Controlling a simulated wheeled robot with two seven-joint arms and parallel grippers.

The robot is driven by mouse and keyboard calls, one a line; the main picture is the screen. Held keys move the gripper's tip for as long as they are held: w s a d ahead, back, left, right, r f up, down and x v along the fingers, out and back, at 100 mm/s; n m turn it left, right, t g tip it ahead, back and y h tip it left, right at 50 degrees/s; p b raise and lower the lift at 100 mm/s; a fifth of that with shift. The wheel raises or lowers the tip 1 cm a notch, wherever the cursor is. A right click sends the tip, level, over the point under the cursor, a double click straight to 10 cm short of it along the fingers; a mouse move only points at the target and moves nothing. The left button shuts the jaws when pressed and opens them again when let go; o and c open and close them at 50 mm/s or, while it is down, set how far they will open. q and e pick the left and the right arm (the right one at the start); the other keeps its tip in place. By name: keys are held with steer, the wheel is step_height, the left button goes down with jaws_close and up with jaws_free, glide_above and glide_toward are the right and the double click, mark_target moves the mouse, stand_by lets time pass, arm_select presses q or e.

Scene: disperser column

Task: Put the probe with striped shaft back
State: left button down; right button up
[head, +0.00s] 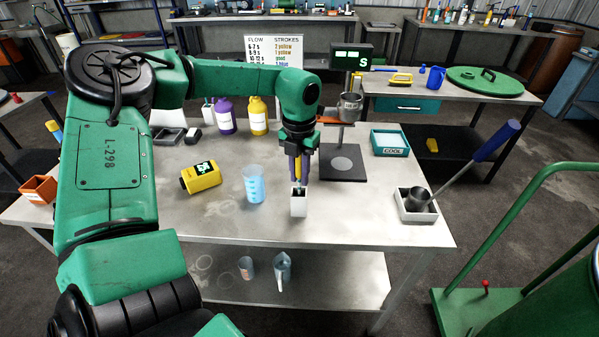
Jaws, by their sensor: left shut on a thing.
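My left gripper (299,165) points down over the middle of the table and is shut on a probe (298,168). A narrow yellow part of the probe shows between the fingers. Its lower end is at the mouth of a small white upright holder (299,207). Whether the tip is inside the holder or just above it I cannot tell. Stripes on the shaft are too small to make out. My right gripper is not in view.
On the metal table (225,222) are a yellow meter (201,178), a beaker with blue marks (254,184), purple (226,117) and yellow (258,116) bottles, a stand (342,163), a teal tray (390,143) and a white tray (408,214) with a cup and blue-handled tool.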

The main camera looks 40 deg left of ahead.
arm_select(q)
steer(key=shift+f, duration=0.2)
steer(key=c, duration=0.9)
jaws_free()
steer(key=shift+r, duration=0.1)
steer(key=shift+o, duration=0.7)
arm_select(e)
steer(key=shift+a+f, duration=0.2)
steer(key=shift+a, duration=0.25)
arm_select(q)
steer(key=shift+r, duration=0.1)
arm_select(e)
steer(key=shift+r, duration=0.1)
